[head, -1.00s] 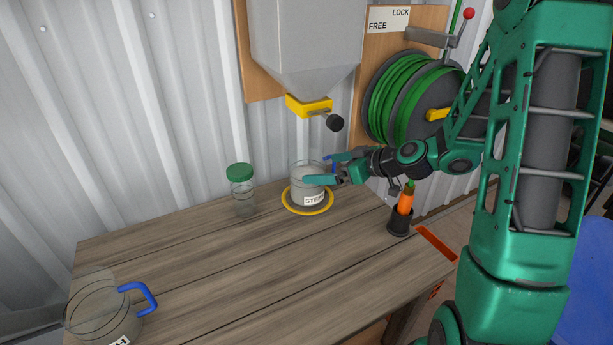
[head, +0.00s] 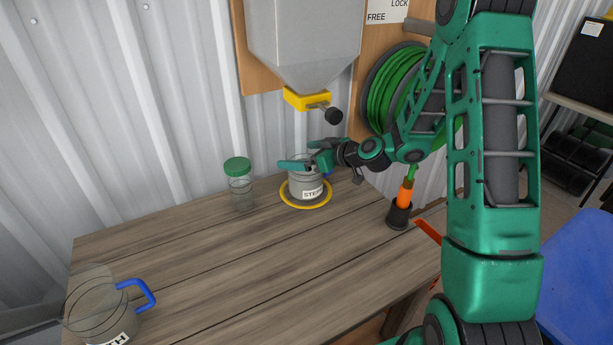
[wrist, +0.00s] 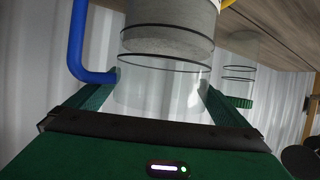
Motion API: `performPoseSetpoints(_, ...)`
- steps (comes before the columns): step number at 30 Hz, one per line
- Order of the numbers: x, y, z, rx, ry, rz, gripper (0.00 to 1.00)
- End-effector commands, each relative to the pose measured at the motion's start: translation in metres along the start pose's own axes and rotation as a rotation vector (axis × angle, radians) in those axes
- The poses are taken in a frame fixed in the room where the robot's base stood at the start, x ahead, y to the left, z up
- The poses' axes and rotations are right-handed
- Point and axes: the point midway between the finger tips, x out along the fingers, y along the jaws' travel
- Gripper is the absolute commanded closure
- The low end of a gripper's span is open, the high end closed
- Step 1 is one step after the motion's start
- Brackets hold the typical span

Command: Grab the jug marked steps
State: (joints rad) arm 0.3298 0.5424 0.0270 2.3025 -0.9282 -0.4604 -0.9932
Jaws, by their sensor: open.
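The clear jug marked "STEPS" (head: 304,187), partly filled with grey material, stands upright inside a yellow ring (head: 301,206) on the wooden bench, under the hopper. Its label's end is hard to read. My gripper (head: 304,156) is open at the jug's upper part. In the wrist view the jug's clear wall (wrist: 160,88) lies between my two fingers, with its blue handle (wrist: 76,45) at the left, close to one finger. I cannot tell whether either finger touches the jug.
A green-lidded jar (head: 240,187) stands just left of the jug. Another blue-handled jug (head: 98,309) is at the bench's front left. A black cup with an orange-handled tool (head: 398,215) is at the right. The hopper's yellow outlet (head: 306,99) hangs above. The bench middle is clear.

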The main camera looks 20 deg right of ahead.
Motion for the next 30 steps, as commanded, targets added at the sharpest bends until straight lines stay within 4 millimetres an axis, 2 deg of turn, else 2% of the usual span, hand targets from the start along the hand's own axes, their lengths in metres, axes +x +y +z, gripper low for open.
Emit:
performPoseSetpoints(5,0.017,0.000,0.000,-0.001,0.001,0.000,0.00)
performPoseSetpoints(12,0.019,0.000,0.000,-0.001,0.001,0.001,0.00)
performPoseSetpoints(13,0.019,0.000,0.000,-0.001,0.001,0.001,0.02)
performPoseSetpoints(21,0.018,0.000,0.000,-0.001,0.001,0.001,0.67)
performPoseSetpoints(23,0.018,0.001,0.000,-0.001,0.001,0.002,0.81)
performPoseSetpoints(30,0.018,0.000,-0.003,-0.002,0.004,0.001,0.81)
